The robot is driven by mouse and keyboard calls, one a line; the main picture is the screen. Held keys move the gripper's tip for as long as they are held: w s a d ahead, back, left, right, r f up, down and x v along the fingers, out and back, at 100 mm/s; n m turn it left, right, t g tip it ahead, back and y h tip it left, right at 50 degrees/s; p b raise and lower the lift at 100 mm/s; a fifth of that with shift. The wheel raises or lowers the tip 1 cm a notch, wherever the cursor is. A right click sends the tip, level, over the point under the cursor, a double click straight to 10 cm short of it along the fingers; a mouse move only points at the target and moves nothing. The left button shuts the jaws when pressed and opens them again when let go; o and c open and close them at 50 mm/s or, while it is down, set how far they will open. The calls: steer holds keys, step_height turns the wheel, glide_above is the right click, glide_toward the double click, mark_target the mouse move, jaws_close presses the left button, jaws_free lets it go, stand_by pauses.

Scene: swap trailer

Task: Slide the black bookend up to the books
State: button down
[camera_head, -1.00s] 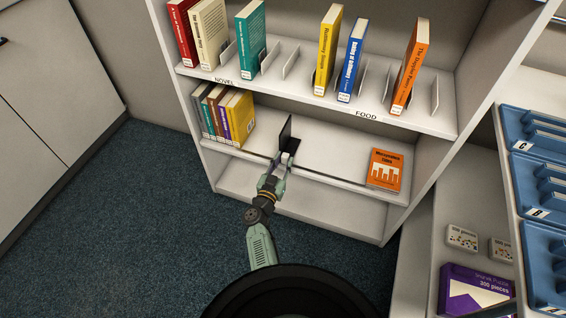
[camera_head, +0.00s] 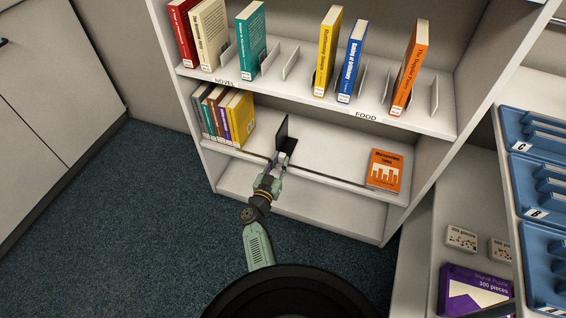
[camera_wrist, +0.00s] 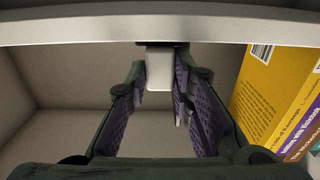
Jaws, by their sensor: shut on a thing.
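The black bookend (camera_head: 282,131) stands upright on the lower shelf, its foot reaching to the right. My gripper (camera_head: 281,163) is at its front, shut on a pale block that appears to be part of the bookend. In the wrist view the pale block (camera_wrist: 160,68) sits between the fingertips of my gripper (camera_wrist: 158,85), with a dark strip above it. The row of books (camera_head: 228,115) stands to the left, ending in a yellow book (camera_head: 242,118). A gap separates the bookend from it. The yellow book (camera_wrist: 272,95) also shows at the right of the wrist view.
An orange book (camera_head: 384,170) lies at the right of the lower shelf (camera_head: 335,150). The upper shelf (camera_head: 300,88) above holds upright books and dividers. The shelf between the bookend and the yellow book looks clear. Blue trays (camera_head: 540,185) stand at the far right.

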steer(key=w+a, duration=0.1)
steer(key=a, duration=0.3)
steer(key=w+a, duration=0.1)
steer(key=a, duration=0.3)
steer(key=w+a+b, duration=0.1)
steer(key=a, duration=0.4)
steer(key=shift+w+a, duration=0.1)
steer(key=shift+w, duration=0.25)
steer(key=c, duration=1.4)
jaws_free()
steer(key=v, duration=1.2)
